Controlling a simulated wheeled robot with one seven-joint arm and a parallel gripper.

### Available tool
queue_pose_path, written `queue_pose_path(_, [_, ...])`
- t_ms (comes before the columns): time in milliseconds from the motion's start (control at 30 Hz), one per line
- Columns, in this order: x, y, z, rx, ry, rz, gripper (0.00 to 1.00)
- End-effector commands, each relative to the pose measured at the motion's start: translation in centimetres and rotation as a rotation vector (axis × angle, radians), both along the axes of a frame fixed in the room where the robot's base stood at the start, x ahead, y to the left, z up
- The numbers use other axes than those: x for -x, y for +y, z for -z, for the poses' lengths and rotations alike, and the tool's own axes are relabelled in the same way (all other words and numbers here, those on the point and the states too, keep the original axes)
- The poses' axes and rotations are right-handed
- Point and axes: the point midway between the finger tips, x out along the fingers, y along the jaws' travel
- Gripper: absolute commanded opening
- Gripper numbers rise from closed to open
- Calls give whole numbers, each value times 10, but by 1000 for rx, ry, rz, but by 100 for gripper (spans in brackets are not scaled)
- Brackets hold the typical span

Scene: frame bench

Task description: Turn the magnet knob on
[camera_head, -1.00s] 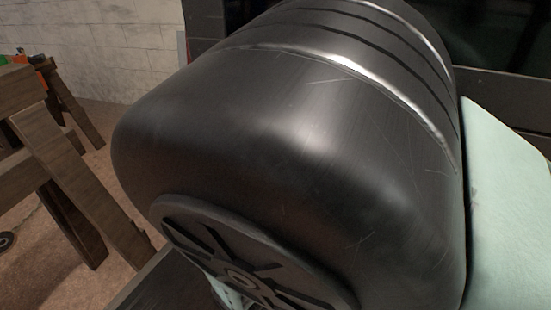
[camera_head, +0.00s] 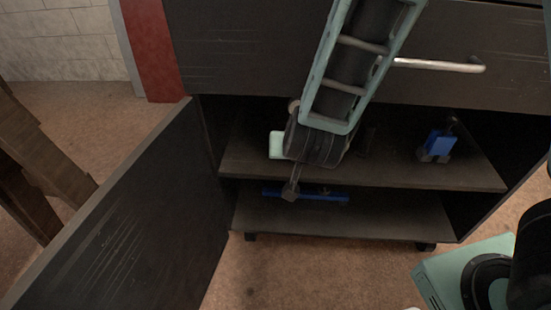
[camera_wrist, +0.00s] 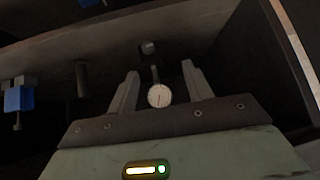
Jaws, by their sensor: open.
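In the wrist view, my gripper (camera_wrist: 160,70) is open, its two grey fingers standing apart with no object gripped. In the head view, my arm reaches down into the open cabinet (camera_head: 350,175) at the upper shelf, and my gripper's fingers are hidden there.
A blue tool (camera_head: 437,145) stands on the upper shelf at right; it also shows in the wrist view (camera_wrist: 18,98). A blue bar-shaped tool (camera_head: 325,197) lies on the lower shelf. The open cabinet door (camera_head: 120,225) stands at left. A metal handle (camera_head: 440,65) projects above the shelves.

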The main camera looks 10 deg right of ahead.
Motion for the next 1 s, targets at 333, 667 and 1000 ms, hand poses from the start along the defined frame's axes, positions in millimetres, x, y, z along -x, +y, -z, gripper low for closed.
queue_pose_path(333, [-14,-38,12,2,-49,119,50])
queue_pose_path(667, [-60,-48,61,2,-49,117,50])
queue_pose_path(1000, [-105,-59,105,2,-48,115,50])
